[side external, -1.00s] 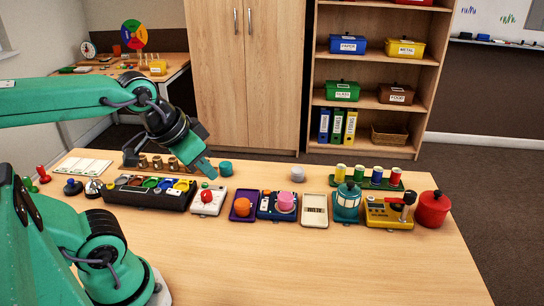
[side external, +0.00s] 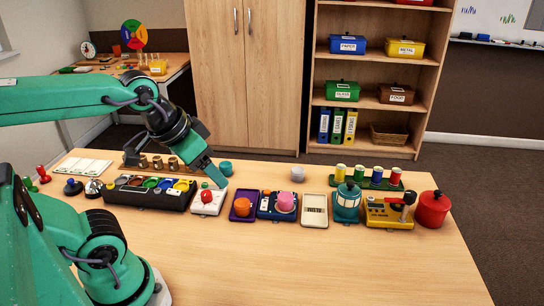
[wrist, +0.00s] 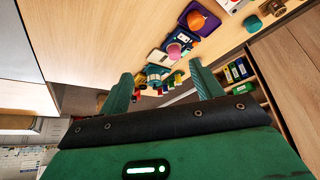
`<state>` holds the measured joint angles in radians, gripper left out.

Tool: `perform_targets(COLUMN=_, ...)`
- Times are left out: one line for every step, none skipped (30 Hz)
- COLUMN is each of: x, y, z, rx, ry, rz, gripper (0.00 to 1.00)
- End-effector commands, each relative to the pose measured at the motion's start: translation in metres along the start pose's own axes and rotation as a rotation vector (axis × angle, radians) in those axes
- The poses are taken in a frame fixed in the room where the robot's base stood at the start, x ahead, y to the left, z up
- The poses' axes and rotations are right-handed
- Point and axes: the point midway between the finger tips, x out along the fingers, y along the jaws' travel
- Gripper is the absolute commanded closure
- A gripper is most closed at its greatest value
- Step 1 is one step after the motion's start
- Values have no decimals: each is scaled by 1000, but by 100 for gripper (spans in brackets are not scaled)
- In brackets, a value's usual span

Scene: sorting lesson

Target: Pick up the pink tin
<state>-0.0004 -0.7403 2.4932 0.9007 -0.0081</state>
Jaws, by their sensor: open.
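The pink tin (side external: 286,201) sits on a blue device (side external: 266,212) among a row of items on the table. In the wrist view the pink tin (wrist: 174,50) shows beyond the fingers, between their tips and nearer the right one. My gripper (side external: 220,180) is open and empty. It hangs above the table, to the left of the tin and apart from it, over the area behind the red-button box (side external: 207,200). In the wrist view the two green fingers of my gripper (wrist: 160,70) stand wide apart with nothing between them.
An orange pot on a purple tray (side external: 242,207) stands left of the tin. A cream tray (side external: 315,210), a teal lantern (side external: 347,204) and a yellow device (side external: 385,212) stand right of it. A grey cup (side external: 297,174) stands behind. The table front is clear.

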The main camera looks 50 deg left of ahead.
Motion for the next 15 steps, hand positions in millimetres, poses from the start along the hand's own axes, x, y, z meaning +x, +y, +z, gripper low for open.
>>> perform_targets(x=1, y=0, z=-2, rx=-8, ry=-5, rz=-1, gripper=35)
perform_targets(x=1, y=0, z=-4, rx=-13, ry=-9, rz=-1, gripper=35)
perform_targets(x=2, y=0, z=-6, rx=-23, ry=-16, rz=-1, gripper=35)
perform_targets(x=3, y=-1, z=-8, rx=-32, ry=-21, rz=-2, gripper=35)
perform_targets(x=4, y=-1, z=-10, rx=-42, ry=-27, rz=-2, gripper=35)
perform_targets(x=5, y=-1, z=-14, rx=-57, ry=-35, rz=-3, gripper=35)
perform_targets(x=6, y=-1, z=-17, rx=-70, ry=-44, rz=-4, gripper=35)
perform_targets(x=7, y=-2, z=-20, rx=-84, ry=-51, rz=-6, gripper=35)
perform_targets(x=10, y=-2, z=-25, rx=-104, ry=-62, rz=-7, gripper=35)
perform_targets(x=12, y=-2, z=-29, rx=-120, ry=-72, rz=-9, gripper=35)
perform_targets(x=13, y=-3, z=-33, rx=-136, ry=-81, rz=-10, gripper=35)
perform_targets(x=16, y=-3, z=-38, rx=-158, ry=-94, rz=-13, gripper=35)
perform_targets(x=19, y=-3, z=-42, rx=-176, ry=-104, rz=-15, gripper=35)
perform_targets(x=21, y=-4, z=-45, rx=-193, ry=-114, rz=-17, gripper=35)
perform_targets(x=25, y=-4, z=-51, rx=-217, ry=-126, rz=-21, gripper=35)
